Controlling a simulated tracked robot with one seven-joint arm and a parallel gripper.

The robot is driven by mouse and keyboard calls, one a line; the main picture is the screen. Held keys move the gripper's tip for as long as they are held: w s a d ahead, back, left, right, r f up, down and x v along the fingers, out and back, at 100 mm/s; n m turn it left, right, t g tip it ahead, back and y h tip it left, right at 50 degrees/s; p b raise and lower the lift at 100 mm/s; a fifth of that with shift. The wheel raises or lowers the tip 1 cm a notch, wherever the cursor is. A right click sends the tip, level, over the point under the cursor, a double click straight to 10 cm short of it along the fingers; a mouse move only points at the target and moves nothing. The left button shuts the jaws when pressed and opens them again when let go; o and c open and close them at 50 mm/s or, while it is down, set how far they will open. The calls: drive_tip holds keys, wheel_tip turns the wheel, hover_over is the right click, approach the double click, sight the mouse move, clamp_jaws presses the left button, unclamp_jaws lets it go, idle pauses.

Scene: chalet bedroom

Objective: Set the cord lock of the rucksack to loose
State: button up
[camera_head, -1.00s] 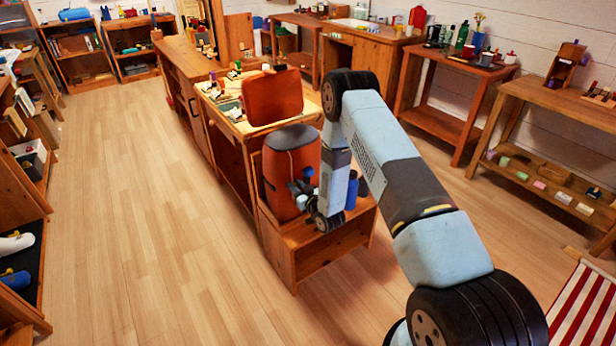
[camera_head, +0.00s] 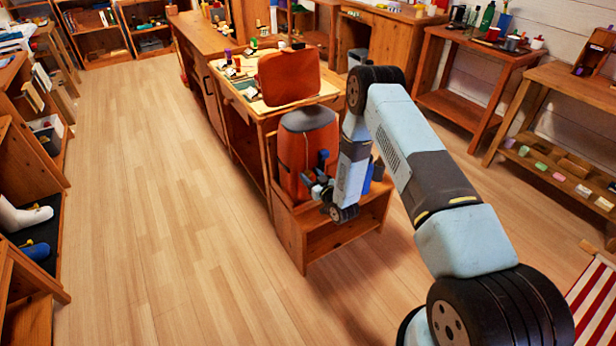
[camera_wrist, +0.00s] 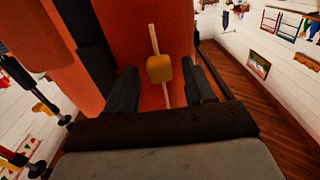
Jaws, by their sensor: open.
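The rucksack (camera_head: 303,140) is orange-red with a dark grey top. It stands upright on a low wooden shelf unit (camera_head: 345,225). In the wrist view its orange side (camera_wrist: 190,30) fills the middle. A yellow cord lock (camera_wrist: 160,68) sits on a pale cord (camera_wrist: 153,38) that runs down the rucksack. My gripper (camera_head: 314,186) is at the rucksack's right front side. In the wrist view my gripper (camera_wrist: 160,85) is open, with one dark finger on each side of the cord lock and a gap on both sides. The cord's lower end is hidden behind my gripper's body.
An orange-brown case or panel (camera_head: 288,76) stands on the cluttered workbench (camera_head: 262,105) behind the rucksack. The wooden floor (camera_head: 160,200) to the left is clear.

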drive_tip(key=v, duration=1.3)
drive_tip(key=shift+s+d, duration=0.2)
drive_tip(key=shift+s, duration=0.15)
